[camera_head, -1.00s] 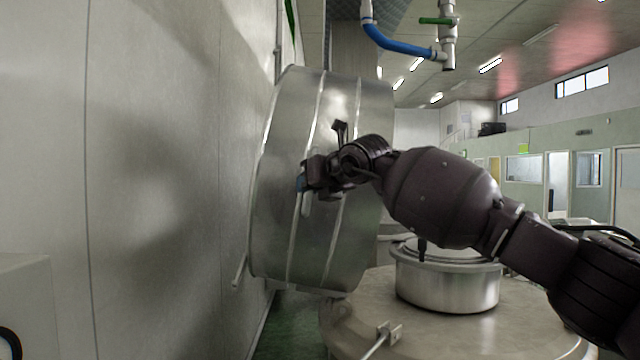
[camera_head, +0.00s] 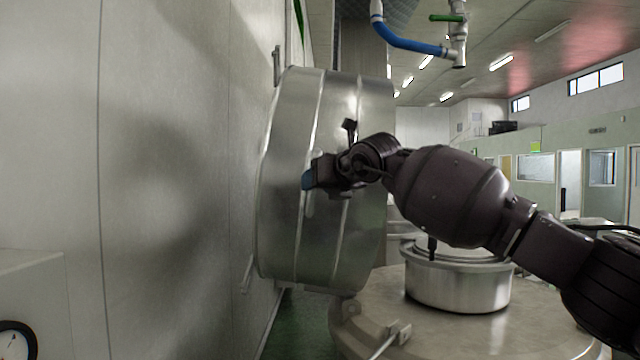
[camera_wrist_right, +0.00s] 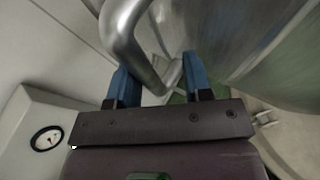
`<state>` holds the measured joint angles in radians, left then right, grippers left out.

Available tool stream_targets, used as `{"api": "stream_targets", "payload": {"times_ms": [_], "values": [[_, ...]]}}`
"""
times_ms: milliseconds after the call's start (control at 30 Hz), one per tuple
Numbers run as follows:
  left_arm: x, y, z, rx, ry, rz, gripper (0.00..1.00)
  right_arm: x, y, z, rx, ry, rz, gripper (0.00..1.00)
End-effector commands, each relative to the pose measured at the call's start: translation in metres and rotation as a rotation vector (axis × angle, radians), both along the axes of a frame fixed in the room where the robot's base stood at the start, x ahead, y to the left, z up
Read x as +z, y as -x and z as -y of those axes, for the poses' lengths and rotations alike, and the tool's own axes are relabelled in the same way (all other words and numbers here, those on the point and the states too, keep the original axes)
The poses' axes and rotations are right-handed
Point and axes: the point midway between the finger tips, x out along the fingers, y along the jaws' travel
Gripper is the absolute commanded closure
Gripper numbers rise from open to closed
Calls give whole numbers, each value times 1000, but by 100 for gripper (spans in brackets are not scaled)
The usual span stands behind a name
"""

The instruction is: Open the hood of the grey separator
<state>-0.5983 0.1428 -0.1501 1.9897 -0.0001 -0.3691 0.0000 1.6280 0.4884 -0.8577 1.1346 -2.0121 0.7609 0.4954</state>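The separator's hood (camera_head: 325,240) is a large grey metal drum shape with raised bands. It stands tipped up on its side at the left edge of the separator body (camera_head: 370,312), whose round top is exposed with a shiny lidded bowl (camera_head: 458,288) in its middle. My right gripper (camera_head: 308,181) is against the hood's outer face, its arm reaching in from the right. In the right wrist view its two blue fingers (camera_wrist_right: 158,80) are apart, with a bent metal handle bar (camera_wrist_right: 125,38) running between them. Whether they touch the bar is unclear. My left gripper is out of view.
A grey wall panel (camera_head: 170,180) stands close behind the hood on the left. A box with a round gauge (camera_head: 17,340) is at bottom left. A blue pipe (camera_head: 408,42) hangs overhead. A narrow strip of green floor (camera_head: 290,325) shows between wall and separator.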

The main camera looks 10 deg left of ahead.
Motion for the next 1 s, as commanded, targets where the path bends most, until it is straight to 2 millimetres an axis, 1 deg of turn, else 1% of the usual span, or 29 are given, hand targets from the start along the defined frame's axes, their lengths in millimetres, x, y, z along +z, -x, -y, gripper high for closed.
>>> {"api": "stream_targets", "payload": {"times_ms": [133, 267, 367, 800, 1000], "values": [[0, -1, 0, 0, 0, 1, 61, 1, 0, 2, -3, 0, 0, 56], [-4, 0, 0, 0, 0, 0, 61, 2, 5, 8, -2, -1, 1, 56], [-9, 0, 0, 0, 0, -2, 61, 5, 13, 15, -3, 0, 2, 56], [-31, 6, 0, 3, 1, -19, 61, 24, 65, 58, -1, 1, 1, 56], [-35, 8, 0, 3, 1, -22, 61, 30, 76, 67, 0, -1, -1, 56]]}}
